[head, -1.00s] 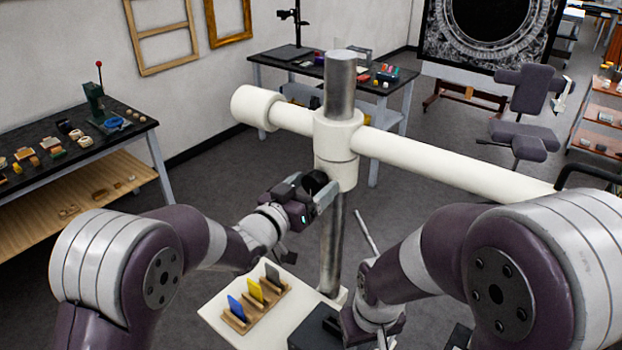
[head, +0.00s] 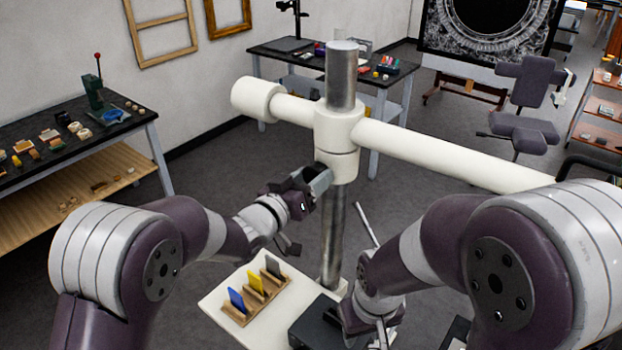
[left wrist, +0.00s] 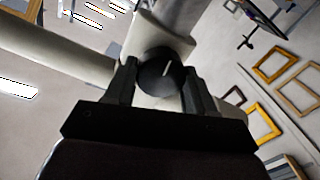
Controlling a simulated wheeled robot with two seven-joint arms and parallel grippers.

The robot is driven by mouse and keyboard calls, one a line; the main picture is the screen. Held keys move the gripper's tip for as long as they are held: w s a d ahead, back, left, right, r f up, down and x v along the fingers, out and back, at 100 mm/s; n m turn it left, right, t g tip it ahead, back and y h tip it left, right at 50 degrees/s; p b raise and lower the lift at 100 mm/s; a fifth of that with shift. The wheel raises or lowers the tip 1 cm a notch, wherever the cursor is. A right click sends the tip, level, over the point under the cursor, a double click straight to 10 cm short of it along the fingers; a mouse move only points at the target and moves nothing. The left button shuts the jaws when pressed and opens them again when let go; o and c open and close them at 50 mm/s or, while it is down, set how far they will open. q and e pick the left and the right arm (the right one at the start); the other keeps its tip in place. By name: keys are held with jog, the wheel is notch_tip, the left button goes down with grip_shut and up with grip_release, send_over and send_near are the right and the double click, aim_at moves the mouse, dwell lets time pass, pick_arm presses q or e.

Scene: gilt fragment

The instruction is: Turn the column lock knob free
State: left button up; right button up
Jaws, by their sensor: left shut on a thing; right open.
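The pale column collar (head: 338,130) sits on an upright metal column (head: 333,240) and carries a long pale crossbar. In the left wrist view, the black round lock knob (left wrist: 160,72) with a short white mark lies between the two dark fingers of my left gripper (left wrist: 161,85). In the head view, my left gripper (head: 318,182) is at the left lower side of the collar, shut on the knob, and hides it there. My right gripper (head: 382,334) is low in front of the column, at the bottom edge; its fingers are hard to make out.
The pale crossbar (head: 450,160) runs across to the right, above my right forearm. A pale board (head: 213,305) below holds a wooden rack with blue, yellow and grey cards. A dark box (head: 312,322) stands beside it. Work tables stand left and behind; the floor between is clear.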

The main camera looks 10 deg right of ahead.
pick_arm(q)
jog(key=n, duration=0.2)
jog(key=shift+r+n, duration=0.15)
jog(key=shift+n, duration=0.25)
jog(key=n+p, duration=0.1)
jog(key=n, duration=0.2)
jog(key=n+p, duration=0.2)
jog(key=n, duration=0.2)
jog(key=shift+w+a+n+g, duration=0.1)
jog(key=shift+n+g, duration=0.2)
jog(key=shift+n+p, duration=0.7)
jog(key=shift+n, duration=0.7)
jog(key=o, duration=1)
jog(key=shift+o, duration=0.2)
